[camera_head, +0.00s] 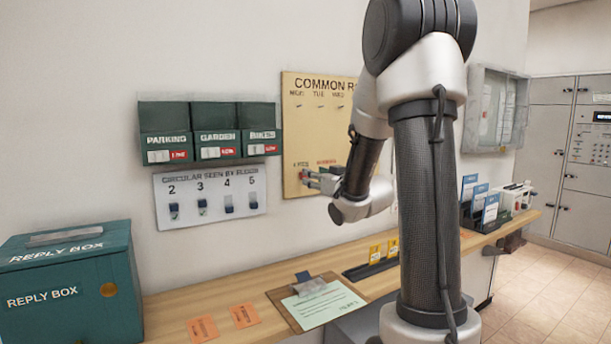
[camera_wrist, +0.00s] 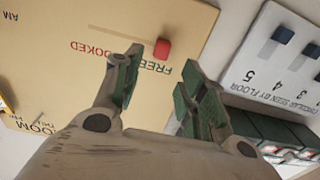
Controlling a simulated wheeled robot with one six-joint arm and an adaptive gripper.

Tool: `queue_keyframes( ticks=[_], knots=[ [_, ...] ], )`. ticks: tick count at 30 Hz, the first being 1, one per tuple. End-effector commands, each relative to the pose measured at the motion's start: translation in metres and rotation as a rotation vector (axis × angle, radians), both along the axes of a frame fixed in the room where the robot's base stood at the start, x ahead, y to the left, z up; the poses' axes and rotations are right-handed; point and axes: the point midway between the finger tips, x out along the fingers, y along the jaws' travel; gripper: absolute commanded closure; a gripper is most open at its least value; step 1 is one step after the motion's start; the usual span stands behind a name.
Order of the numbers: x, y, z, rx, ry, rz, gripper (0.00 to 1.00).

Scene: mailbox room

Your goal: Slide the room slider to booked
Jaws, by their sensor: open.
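The common room board (camera_head: 300,110) is a tan panel on the wall, and it fills much of the wrist view (camera_wrist: 60,90). Its red slider knob (camera_wrist: 162,48) sits at the FREE end of a thin pale slot. The red BOOKED label (camera_wrist: 93,48) is to the left in the wrist view, where the lettering is upside down. My gripper (camera_head: 308,178) is at the lower part of the board. In the wrist view its fingers (camera_wrist: 160,66) are open, with the knob in the gap just beyond the tips. I cannot tell whether either finger touches it.
Green boxes (camera_head: 209,130) and a floor panel with several switches (camera_head: 210,195) are on the wall left of the board. A wooden counter (camera_head: 190,301) below carries a green reply box (camera_head: 70,290), a clipboard (camera_head: 318,303) and cards.

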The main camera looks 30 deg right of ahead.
Motion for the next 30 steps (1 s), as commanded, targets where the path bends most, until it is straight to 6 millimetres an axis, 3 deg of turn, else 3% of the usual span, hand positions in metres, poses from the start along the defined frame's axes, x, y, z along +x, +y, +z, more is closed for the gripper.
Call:
queue_keyframes(
  ticks=[9, 20, 27, 30],
  knots=[
    [0.049, 0.002, 0.0, 0.0, 0.001, 0.001, 0.59],
    [0.056, 0.002, -0.001, 0.0, 0.003, -0.001, 0.59],
    [0.056, 0.002, -0.001, 0.0, 0.002, -0.001, 1.0],
    [0.056, 0.002, -0.001, 0.0, 0.002, -0.001, 1.0]
  ],
)
